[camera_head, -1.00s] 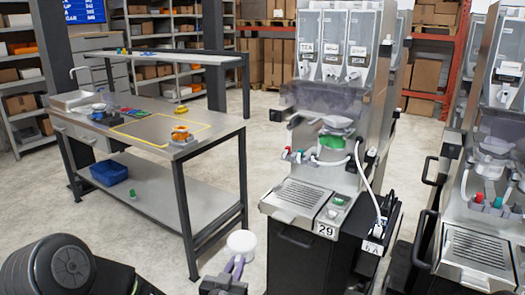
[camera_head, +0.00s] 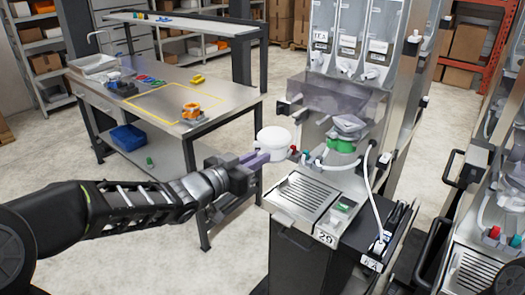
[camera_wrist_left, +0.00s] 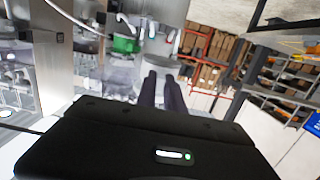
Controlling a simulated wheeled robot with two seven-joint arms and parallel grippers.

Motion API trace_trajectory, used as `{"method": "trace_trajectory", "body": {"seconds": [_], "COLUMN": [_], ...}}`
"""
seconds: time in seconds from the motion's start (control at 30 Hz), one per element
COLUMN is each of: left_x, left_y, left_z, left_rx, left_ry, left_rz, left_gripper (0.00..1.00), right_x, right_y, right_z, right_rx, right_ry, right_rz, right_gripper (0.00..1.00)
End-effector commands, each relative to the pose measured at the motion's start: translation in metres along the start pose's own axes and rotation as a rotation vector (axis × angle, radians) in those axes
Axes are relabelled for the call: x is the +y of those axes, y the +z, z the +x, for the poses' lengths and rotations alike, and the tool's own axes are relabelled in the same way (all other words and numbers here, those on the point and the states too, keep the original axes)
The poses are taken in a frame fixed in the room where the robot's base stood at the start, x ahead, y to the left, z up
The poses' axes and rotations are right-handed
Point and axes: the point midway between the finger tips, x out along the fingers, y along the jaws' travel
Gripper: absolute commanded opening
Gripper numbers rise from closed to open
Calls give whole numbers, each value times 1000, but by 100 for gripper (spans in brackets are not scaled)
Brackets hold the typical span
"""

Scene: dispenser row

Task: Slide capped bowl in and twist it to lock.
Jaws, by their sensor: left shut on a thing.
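A white capped bowl (camera_head: 274,137) is held in the air to the left of the dispenser (camera_head: 342,100) marked 29. My left gripper (camera_head: 262,156) comes in from the left and is shut on the bowl's lower side. The bowl looks upright. In the left wrist view my two purple-grey fingers (camera_wrist_left: 162,88) point ahead, with the dispenser's green part (camera_wrist_left: 125,45) to their left. In the head view a green part (camera_head: 341,146) sits on the dispenser under a clear cup (camera_head: 350,124). The bowl is apart from that green part. My right gripper is out of view.
The dispenser's drip tray (camera_head: 304,195) lies below and right of the bowl. A white hose (camera_head: 366,185) hangs at its front right. A workbench (camera_head: 168,128) with an orange item (camera_head: 191,111) stands at the left. A second dispenser stands at the right edge.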

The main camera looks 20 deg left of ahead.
Motion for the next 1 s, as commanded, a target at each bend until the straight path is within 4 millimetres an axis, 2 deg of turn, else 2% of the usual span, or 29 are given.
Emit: {"method": "trace_trajectory", "body": {"seconds": [0.27,0.47,1.0], "left_x": [0,0,1], "left_y": [0,0,-6], "left_z": [2,11,65], "left_rx": [2,1,2], "left_ry": [1,1,3], "left_rz": [0,1,-1], "left_gripper": [0,0,0], "right_x": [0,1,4], "right_y": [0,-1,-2], "right_z": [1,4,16], "right_rx": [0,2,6], "right_ry": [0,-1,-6], "right_rz": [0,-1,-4], "right_gripper": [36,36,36]}}
